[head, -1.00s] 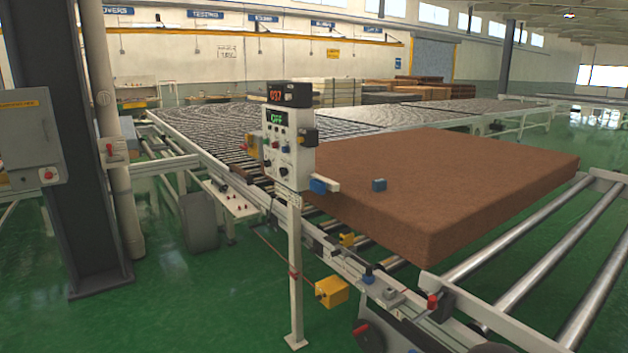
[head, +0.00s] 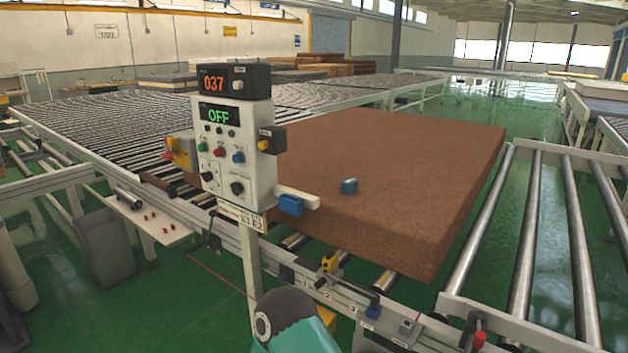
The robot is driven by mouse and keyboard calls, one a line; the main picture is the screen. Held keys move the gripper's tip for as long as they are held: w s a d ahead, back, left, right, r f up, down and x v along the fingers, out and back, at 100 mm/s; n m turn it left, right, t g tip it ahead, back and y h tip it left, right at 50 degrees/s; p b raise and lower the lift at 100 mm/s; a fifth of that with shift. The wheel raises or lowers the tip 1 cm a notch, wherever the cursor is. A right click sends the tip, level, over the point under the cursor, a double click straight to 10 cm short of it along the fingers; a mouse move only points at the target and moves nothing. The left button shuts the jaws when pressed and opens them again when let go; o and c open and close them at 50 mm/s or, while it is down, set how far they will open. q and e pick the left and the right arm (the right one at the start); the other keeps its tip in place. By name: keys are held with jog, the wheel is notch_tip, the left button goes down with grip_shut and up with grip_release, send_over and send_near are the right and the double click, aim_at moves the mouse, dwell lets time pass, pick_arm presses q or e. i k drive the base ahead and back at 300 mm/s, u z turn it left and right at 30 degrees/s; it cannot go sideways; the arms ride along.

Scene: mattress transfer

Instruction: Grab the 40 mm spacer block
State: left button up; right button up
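Another blue piece (head: 291,205) sits at a white bar on the side of the control box. No size marking is readable on either, so I cannot tell which is the 40 mm spacer block. A teal and dark rounded part, apparently of my arm, shows at the bottom middle. Neither gripper's fingers are in view.
The control box (head: 235,150) on its post reads 037 and OFF and stands before the mattress. A rail (head: 290,270) with small fittings runs along the near side. Bare rollers (head: 525,240) lie to the right. A white shelf (head: 150,222) holds small red pieces at left.

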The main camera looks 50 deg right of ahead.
aim_at(348, 186)
jog(key=z, duration=0.4)
jog(key=i, duration=1.1)
jog(key=z, duration=1.05)
jog(key=i, duration=0.3)
jog(key=z, duration=0.15)
jog(key=k, duration=0.85)
jog(key=z, duration=0.2)
jog(key=i, duration=0.85)
jog(key=u, duration=0.05)
